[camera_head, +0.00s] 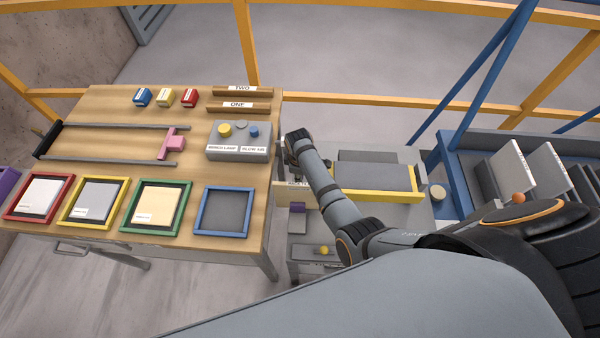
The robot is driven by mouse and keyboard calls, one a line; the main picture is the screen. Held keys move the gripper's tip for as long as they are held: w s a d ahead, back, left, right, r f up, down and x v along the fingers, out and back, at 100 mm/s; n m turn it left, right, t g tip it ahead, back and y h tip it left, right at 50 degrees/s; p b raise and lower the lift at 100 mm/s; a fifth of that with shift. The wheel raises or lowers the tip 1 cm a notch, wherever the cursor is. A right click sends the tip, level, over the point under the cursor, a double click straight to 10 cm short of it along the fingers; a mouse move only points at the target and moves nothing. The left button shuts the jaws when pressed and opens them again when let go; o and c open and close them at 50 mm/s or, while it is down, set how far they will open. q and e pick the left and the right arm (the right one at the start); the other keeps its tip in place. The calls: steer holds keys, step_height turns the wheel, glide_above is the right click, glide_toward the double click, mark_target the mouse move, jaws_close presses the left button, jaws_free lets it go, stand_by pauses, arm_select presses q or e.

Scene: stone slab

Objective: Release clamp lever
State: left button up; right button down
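I cannot tell for sure which part is the clamp lever. An orange ball knob (518,198) shows at the right, in front of upright grey plates (548,168); what it is fixed to is hidden by my arm. A yellow ball knob (324,250) shows low on the grey machine (410,214), beside my arm. My arm comes up from the lower right, crosses the machine and ends in a dark joint between the wooden table and the machine. No gripper fingers show. No arm comes in from the left.
The wooden table (262,180) at the left bears coloured frames, small labelled boxes, a pink slider (170,145) on rails and a grey button box (240,142). A grey slab (375,177) lies on the machine. Yellow rails (345,99) and blue posts (470,85) stand behind.

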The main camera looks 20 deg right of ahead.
steer(key=shift+s+a+r+t+p, duration=0.15)
steer(key=shift+s+r+t+p, duration=0.05)
steer(key=shift+s+t+p, duration=0.15)
steer(key=shift+f, duration=0.25)
arm_select(q)
steer(key=shift+r, duration=0.8)
arm_select(e)
steer(key=c, duration=1.1)
jaws_free()
